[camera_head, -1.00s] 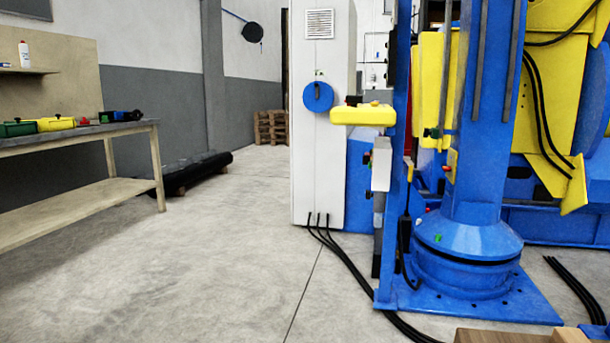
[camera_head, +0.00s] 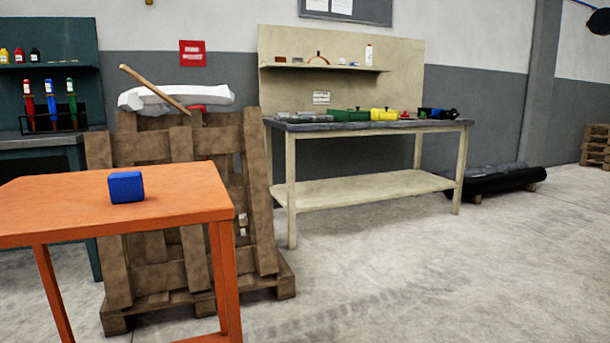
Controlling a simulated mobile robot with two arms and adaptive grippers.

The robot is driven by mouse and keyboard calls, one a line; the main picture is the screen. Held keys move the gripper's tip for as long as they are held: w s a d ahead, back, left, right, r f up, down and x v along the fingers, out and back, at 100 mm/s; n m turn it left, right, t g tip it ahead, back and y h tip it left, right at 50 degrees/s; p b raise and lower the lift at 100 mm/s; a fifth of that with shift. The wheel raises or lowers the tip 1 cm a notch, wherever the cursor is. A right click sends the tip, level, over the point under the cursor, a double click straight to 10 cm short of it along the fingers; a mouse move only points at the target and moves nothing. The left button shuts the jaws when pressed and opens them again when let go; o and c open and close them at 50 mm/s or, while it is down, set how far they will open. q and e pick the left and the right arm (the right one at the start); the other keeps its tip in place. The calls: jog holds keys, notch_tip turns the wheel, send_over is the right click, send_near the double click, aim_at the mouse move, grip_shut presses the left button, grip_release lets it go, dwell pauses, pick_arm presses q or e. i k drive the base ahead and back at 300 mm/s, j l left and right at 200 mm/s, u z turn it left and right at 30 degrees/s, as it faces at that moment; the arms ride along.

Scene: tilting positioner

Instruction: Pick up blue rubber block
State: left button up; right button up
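The blue rubber block (camera_head: 126,187) is a small cube resting on the top of an orange table (camera_head: 190,187) at the left of the head view. It sits near the middle of the visible tabletop, with nothing touching it but the table. Neither of my grippers shows in the head view.
Wooden pallets (camera_head: 178,220) stand just behind the orange table. A wooden workbench (camera_head: 372,186) with green and yellow boxes is further back. A dark bench (camera_head: 45,142) with bottles is at the far left.

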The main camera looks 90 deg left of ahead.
aim_at(125, 187)
jog(key=u, duration=3.7)
